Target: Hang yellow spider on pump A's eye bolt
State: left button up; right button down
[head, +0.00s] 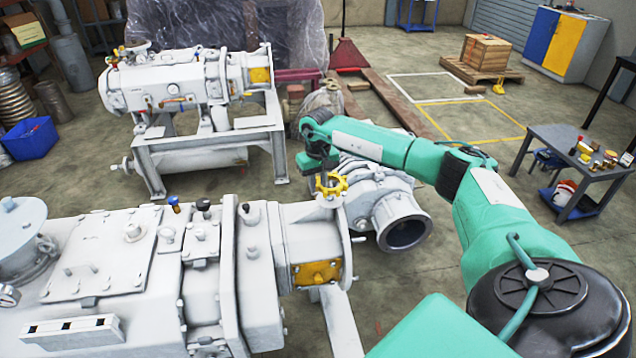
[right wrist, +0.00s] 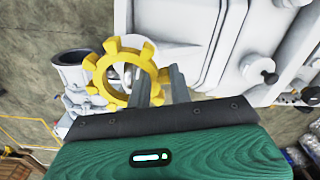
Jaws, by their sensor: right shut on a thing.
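The yellow spider (head: 331,186), a toothed ring, is above the right end of the large grey pump (head: 120,260) in the foreground. My right gripper (head: 318,165) points down there and is shut on it. In the right wrist view the spider (right wrist: 103,80) is held at its rim by the fingers (right wrist: 160,88), its hole facing the camera. A pale rounded part shows through the hole; I cannot tell whether it is the eye bolt or whether the ring is around it. No label shows which pump is A. My left gripper is out of view.
A second grey pump (head: 180,85) stands on a frame behind. A round grey pipe opening (head: 404,232) is just right of the spider. A small dark table (head: 575,150) with items stands at the right. Open floor lies between.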

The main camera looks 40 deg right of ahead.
aim_at(318, 191)
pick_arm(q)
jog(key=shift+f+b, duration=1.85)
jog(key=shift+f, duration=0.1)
pick_arm(e)
jog(key=shift+f, duration=2.45)
jog(key=c, duration=1.2)
grip_release()
jog(key=shift+r, duration=0.1)
jog(key=shift+d+r, duration=0.1)
jog(key=shift+w+r, duration=0.1)
jog(key=shift+r, duration=0.2)
notch_tip(318, 191, up, 12)
jog(key=b, duration=0.2)
jog(key=shift+f+b, duration=0.25)
jog(key=shift+b, duration=0.1)
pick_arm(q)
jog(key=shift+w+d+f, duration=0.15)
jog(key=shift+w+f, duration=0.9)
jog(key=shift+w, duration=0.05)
pick_arm(e)
jog(key=shift+a+r, duration=0.25)
jog(key=shift+r, duration=0.45)
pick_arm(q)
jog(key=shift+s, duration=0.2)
